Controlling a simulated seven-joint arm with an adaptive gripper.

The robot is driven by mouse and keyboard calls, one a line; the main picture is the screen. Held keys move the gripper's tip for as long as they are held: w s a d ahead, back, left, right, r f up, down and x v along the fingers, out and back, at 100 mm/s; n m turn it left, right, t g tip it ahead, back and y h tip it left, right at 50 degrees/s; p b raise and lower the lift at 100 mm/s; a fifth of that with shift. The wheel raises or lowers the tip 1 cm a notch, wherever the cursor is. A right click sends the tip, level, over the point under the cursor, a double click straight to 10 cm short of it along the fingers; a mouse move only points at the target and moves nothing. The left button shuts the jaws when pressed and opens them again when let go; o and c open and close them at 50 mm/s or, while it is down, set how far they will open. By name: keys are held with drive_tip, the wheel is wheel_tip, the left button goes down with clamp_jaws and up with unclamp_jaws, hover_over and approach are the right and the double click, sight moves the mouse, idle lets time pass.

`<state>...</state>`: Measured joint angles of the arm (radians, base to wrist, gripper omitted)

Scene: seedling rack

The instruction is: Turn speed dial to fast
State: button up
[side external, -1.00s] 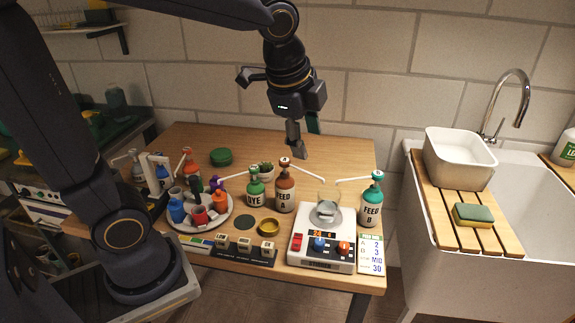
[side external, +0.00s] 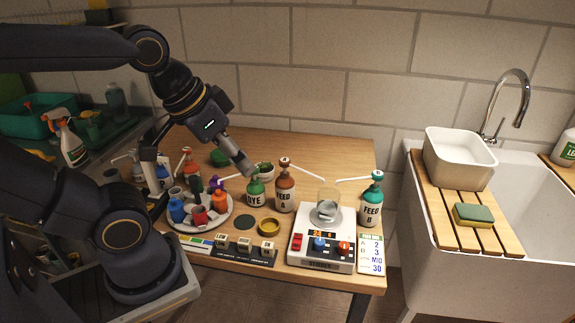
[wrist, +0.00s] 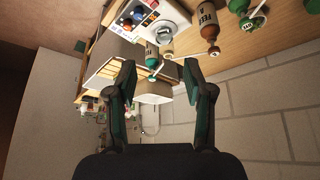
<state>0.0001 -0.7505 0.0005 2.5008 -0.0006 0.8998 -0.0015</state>
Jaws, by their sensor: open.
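The white stirrer (side external: 322,262) stands at the table's front right with a clear beaker (side external: 327,203) on its plate. Its front panel carries a blue dial (side external: 319,244), an orange-red dial (side external: 344,247), a red switch (side external: 299,241) and a small lit display (side external: 316,233). The dial labels are too small to read, so I cannot tell which dial sets speed. My gripper (side external: 243,166) is open and empty above the dye bottle, left of and behind the stirrer. In the wrist view my gripper (wrist: 160,73) shows spread fingers, with the stirrer (wrist: 170,14) beyond them at the top.
The dye bottle (side external: 255,191), feed A bottle (side external: 285,190) and feed B bottle (side external: 372,203) have long spouts around the stirrer. A card (side external: 371,255) reading 2, 3, MID, 30 lies right of it.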

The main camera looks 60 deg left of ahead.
drive_tip(key=n+g, duration=0.6)
drive_tip(key=n, duration=1.2)
hover_over(320, 241)
wheel_tip(320, 241, down, 9)
wheel_tip(320, 241, down, 16)
drive_tip(key=shift+f, duration=0.1)
drive_tip(key=shift+c, duration=0.4)
clamp_jaws()
